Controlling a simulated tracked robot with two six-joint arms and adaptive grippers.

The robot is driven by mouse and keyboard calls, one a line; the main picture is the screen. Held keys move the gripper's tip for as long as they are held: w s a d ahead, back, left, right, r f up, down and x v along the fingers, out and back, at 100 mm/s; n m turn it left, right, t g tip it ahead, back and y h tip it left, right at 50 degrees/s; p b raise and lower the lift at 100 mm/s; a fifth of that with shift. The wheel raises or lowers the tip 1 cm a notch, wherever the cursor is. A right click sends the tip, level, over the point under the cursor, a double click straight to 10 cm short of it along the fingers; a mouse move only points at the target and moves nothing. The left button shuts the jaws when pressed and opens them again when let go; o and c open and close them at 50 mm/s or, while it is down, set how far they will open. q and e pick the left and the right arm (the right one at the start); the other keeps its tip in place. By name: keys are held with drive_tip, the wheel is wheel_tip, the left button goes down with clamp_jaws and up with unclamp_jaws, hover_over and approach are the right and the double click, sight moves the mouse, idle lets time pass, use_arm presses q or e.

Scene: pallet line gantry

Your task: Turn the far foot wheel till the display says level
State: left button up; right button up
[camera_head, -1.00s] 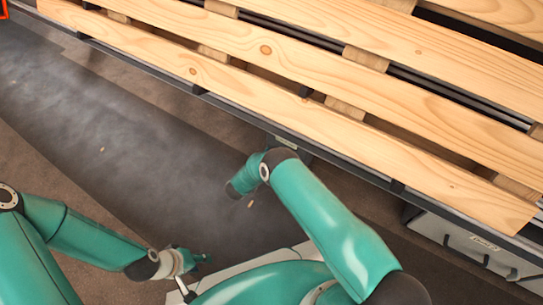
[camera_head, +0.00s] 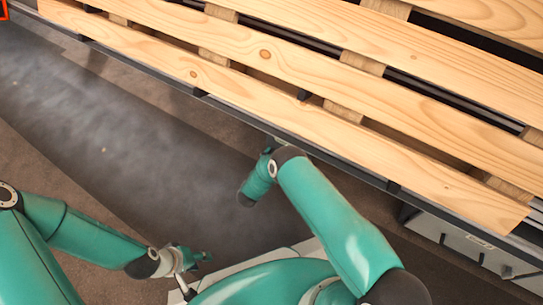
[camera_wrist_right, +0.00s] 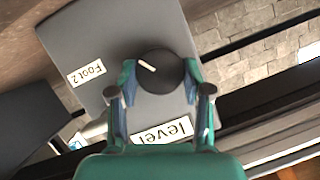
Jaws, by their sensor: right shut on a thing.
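The foot wheel (camera_wrist_right: 160,71) is a round dark knob with a white mark, in the right wrist view. It sits on a grey box face beside a label (camera_wrist_right: 86,73) reading "Foot 2". Below it a white display (camera_wrist_right: 162,131) reads "level", upside down in this view. My right gripper (camera_wrist_right: 159,80) has its fingers on both sides of the wheel and is shut on it. In the head view the right gripper's fingers are hidden; only its arm shows. My left gripper (camera_head: 196,258) is low in the head view, away from the pallet; its finger opening is unclear.
A wooden slatted pallet (camera_head: 340,128) lies on a dark-framed line (camera_head: 290,137) across the top right of the head view. A grey unit (camera_head: 470,245) is at the lower right. A brown and dark grey floor is open on the left.

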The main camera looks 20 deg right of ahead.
drive_tip(key=shift+s+d+f+m+t, duration=0.1)
drive_tip(key=shift+s+m+t, duration=0.1)
drive_tip(key=shift+m+t, duration=0.45)
drive_tip(key=shift+m+y, duration=0.3)
drive_tip(key=shift+m, duration=0.05)
drive_tip(key=o, duration=1.2)
drive_tip(key=shift+c, duration=0.2)
drive_tip(key=v, duration=1.2)
